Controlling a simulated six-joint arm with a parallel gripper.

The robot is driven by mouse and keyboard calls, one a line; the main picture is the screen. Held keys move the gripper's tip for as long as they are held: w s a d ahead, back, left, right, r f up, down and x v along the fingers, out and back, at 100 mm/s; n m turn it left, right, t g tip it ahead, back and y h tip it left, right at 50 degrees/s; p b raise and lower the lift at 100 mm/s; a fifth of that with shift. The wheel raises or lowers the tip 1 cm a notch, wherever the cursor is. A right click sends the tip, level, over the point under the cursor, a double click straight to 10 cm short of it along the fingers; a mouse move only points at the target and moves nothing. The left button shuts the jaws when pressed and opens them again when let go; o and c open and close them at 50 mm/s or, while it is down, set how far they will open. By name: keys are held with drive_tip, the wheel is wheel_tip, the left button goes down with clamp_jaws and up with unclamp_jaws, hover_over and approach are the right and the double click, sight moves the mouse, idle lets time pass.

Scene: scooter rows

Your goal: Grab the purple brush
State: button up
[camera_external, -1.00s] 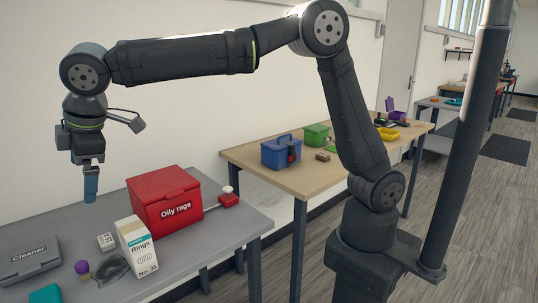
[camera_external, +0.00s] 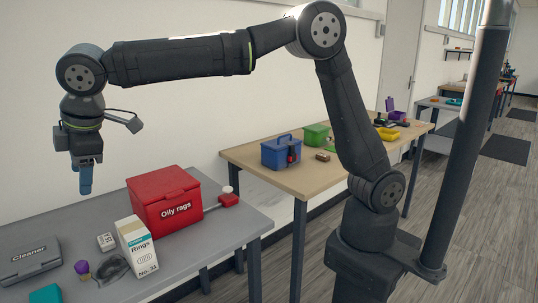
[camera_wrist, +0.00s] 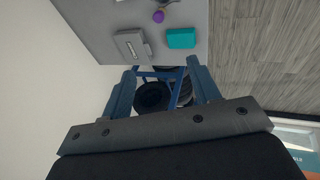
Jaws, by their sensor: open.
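The purple brush (camera_external: 82,267) appears as a small rounded purple top over a tan lower part, standing on the grey table (camera_external: 190,272) at the lower left. In the wrist view the brush (camera_wrist: 158,16) shows as a purple ball at the top edge. My gripper (camera_external: 86,192) hangs pointing down in the air, well above the table and apart from the brush. In the wrist view my gripper's blue fingers (camera_wrist: 162,66) are spread with nothing held between them.
Near the brush are a dark, clear-looking item (camera_external: 113,268), a grey Cleaner case (camera_external: 30,263), a teal block (camera_external: 46,294) and a white Rings box (camera_external: 137,246). A red Oily rags box (camera_external: 165,203) stands behind. A wooden table (camera_external: 250,160) holds other containers.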

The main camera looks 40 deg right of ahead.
drive_tip(key=w+a+f+g+h, duration=0.1)
drive_tip(key=w+a+f+g, duration=0.1)
drive_tip(key=w+a+f, duration=0.3)
drive_tip(key=n+g+h, duration=0.1)
drive_tip(key=n+g, duration=0.1)
hover_over(80, 263)
wheel_tip(80, 263, down, 8)
wheel_tip(80, 263, down, 18)
drive_tip(key=shift+r, duration=0.15)
drive_tip(key=c, duration=1.1)
